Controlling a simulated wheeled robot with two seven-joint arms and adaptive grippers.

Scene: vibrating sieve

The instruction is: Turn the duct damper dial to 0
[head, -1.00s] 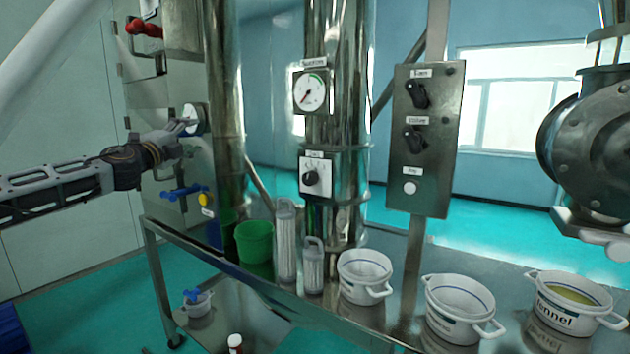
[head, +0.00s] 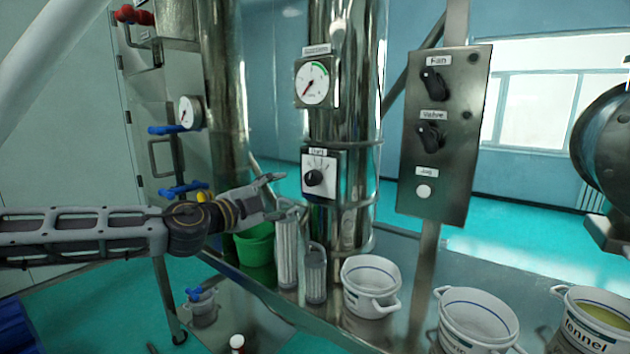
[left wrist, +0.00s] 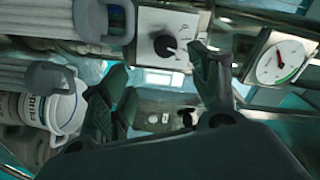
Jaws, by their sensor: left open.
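The duct damper dial is a black knob (head: 314,177) on a white square plate (head: 322,164), on the steel duct under the round gauge. In the left wrist view the knob (left wrist: 165,46) shows at upper middle, and its setting cannot be read. My left gripper (head: 277,190) is just left of the dial plate and slightly lower, open and empty, apart from the knob. In the left wrist view its fingers (left wrist: 160,85) are spread. My right gripper is in no view.
A suction gauge (head: 313,83) sits above the dial. A switch panel (head: 444,134) stands to the right.

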